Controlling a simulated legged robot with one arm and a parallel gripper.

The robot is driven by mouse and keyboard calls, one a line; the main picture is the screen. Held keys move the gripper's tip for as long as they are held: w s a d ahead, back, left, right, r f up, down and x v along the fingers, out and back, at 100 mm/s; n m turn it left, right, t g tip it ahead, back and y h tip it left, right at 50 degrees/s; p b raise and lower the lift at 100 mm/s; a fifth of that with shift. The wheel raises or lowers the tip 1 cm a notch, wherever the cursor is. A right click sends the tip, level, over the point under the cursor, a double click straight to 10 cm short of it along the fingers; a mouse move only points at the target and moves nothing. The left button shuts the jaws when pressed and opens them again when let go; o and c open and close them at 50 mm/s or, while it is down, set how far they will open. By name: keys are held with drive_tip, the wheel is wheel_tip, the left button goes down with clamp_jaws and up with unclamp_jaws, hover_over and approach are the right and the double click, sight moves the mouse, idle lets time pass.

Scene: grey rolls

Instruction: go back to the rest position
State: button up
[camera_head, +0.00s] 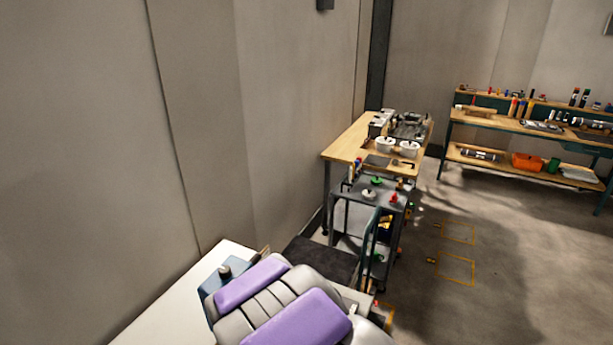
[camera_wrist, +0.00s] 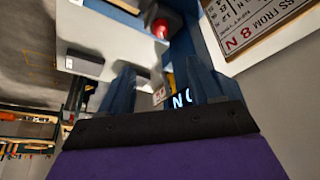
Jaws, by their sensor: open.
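My gripper (camera_wrist: 160,88) shows in the wrist view with its two dark blue fingers spread apart. I see nothing held between them. Behind the fingers is a pale white surface (camera_wrist: 125,45) with a grey block (camera_wrist: 84,64) on it. In the head view my purple and grey arm fills the bottom middle, over the white table (camera_head: 165,305); my fingertips cannot be made out there.
A wall runs along the left. Past the white table stand a dark cart (camera_head: 372,192) with small items and a wooden workbench (camera_head: 345,150). Another bench (camera_head: 520,125) with tools stands at the back right. The floor (camera_head: 490,285) at right is open.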

drive_tip(key=s+d+r+m+g+b, duration=0.1)
drive_tip(key=s+d+r, duration=0.2)
drive_tip(key=d, duration=0.3)
drive_tip(key=s+d+r+m+g+h+b, duration=0.1)
drive_tip(key=s+d+r+b, duration=0.15)
drive_tip(key=d, duration=0.45)
drive_tip(key=s+d+r+g, duration=0.1)
drive_tip(key=s+d+r, duration=0.1)
drive_tip(key=s+d, duration=0.3)
drive_tip(key=s+d+r+m+g+b, duration=0.1)
drive_tip(key=s+d, duration=0.4)
drive_tip(key=s, duration=0.3)
drive_tip(key=s+d+r+m+g+b, duration=0.1)
drive_tip(key=s+d+r+g+b, duration=0.1)
drive_tip(key=s+d, duration=0.3)
drive_tip(key=s, duration=0.3)
drive_tip(key=shift+s+d+h, duration=0.15)
drive_tip(key=shift+d+h, duration=0.15)
drive_tip(key=shift+d, duration=0.05)
